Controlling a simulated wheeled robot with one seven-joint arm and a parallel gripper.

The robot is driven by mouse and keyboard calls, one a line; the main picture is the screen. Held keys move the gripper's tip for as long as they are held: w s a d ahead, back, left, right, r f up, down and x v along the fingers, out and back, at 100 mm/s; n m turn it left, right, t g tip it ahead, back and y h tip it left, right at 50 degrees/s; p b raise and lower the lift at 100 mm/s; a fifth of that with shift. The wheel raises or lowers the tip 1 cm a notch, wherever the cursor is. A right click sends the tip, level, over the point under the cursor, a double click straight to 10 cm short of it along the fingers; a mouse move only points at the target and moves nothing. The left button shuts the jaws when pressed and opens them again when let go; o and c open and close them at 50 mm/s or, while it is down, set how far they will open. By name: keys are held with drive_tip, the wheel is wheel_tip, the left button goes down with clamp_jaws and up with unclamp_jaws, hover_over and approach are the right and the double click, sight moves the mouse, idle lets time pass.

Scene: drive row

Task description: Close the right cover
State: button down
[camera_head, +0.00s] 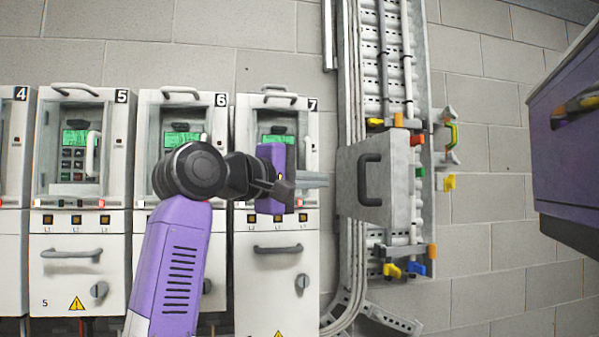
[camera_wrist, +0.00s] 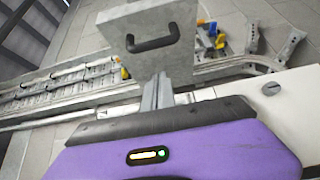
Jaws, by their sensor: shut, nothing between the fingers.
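A grey box-like cover (camera_head: 348,195) with a black handle (camera_head: 371,180) stands out from the cable tray on the wall, right of unit 7. In the wrist view the cover (camera_wrist: 127,42) and its black handle (camera_wrist: 153,38) are at the top middle. My gripper (camera_head: 327,180) is shut and empty, its grey fingers pointing right with their tips just left of the cover. In the wrist view the fingers (camera_wrist: 158,82) reach up toward the cover's lower edge. I cannot tell whether they touch it. The cover's hinge side is not clear to see.
Drive unit 7 (camera_head: 277,225) is behind my gripper, with units 6 (camera_head: 220,115) and 5 (camera_head: 82,220) to its left. A purple-fronted box (camera_head: 565,145) juts in at the right.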

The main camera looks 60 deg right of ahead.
drive_tip(key=s+d+p, duration=0.2)
drive_tip(key=s+d, duration=0.2)
drive_tip(key=shift+d, duration=0.1)
idle(0.4)
